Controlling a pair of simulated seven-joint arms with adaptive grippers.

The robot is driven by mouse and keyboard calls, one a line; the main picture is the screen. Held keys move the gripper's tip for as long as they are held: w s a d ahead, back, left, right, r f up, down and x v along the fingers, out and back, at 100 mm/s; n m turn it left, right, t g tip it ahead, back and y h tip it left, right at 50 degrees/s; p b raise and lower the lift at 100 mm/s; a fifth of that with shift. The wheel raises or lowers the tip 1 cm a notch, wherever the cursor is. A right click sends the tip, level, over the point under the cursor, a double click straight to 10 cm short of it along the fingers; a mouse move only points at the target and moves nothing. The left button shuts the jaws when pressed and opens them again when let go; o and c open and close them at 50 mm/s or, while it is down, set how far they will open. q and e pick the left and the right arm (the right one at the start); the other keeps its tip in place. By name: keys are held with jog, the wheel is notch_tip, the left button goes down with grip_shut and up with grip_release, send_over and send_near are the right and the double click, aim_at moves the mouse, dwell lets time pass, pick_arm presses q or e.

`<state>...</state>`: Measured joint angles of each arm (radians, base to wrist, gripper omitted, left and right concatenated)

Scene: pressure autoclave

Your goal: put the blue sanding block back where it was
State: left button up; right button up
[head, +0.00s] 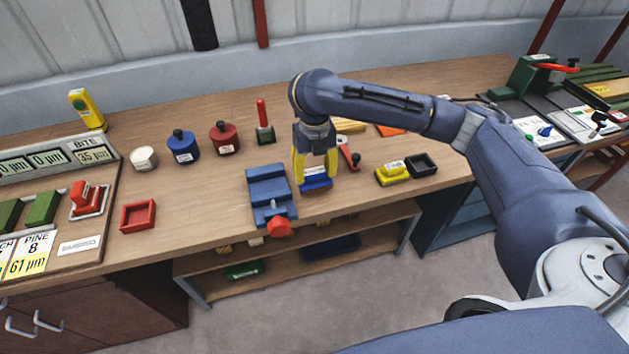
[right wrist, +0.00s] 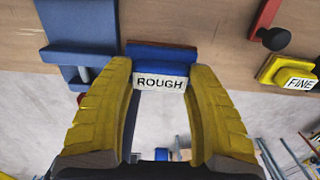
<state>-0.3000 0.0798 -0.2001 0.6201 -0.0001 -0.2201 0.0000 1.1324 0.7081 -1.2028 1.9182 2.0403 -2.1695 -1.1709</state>
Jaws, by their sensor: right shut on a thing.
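The blue sanding block (head: 316,184) has a white label and is between the yellow fingers of my right gripper (head: 315,172), just right of the blue vise. In the right wrist view the block (right wrist: 160,69) shows its label reading ROUGH, with a dark red strip along its far edge. My right gripper (right wrist: 162,100) is shut on it there. The block is at or just above the bench top; I cannot tell whether it touches. My left gripper is not in view.
The blue vise (head: 268,190) stands close on the left. A red-handled tool (head: 349,155) lies behind the gripper. The bench's front edge is near.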

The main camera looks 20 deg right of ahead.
aim_at(315, 182)
jog(key=shift+f, duration=2.05)
jog(key=shift+f, duration=0.15)
jog(key=o, duration=1.3)
jog(key=shift+r, duration=6.15)
